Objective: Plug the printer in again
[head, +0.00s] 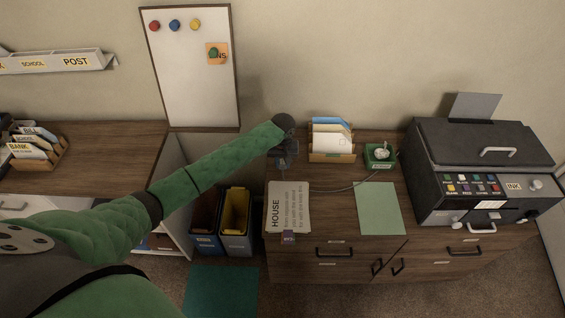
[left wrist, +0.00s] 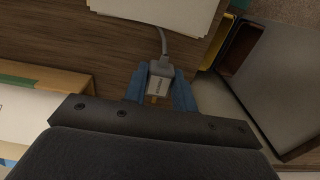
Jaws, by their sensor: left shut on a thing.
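A dark printer (head: 462,190) with a sheet standing in its top sits on the right of the wooden desk. My left gripper (head: 288,164) is over the desk's left end, above the HOUSE sheet. In the left wrist view, its blue fingers (left wrist: 160,92) are shut on a pale grey plug (left wrist: 160,80) with a small label and brassy prongs. A grey cable (left wrist: 165,42) leaves the plug toward the papers. In the head view, a thin pale cable (head: 345,188) runs across the desk from the HOUSE sheet. No socket is clearly visible. My right gripper is out of view.
The HOUSE sheet (head: 288,208) and a green sheet (head: 379,208) lie at the desk's front. An envelope holder (head: 331,156) and a green box (head: 376,164) stand behind. A whiteboard (head: 195,90) stands behind.

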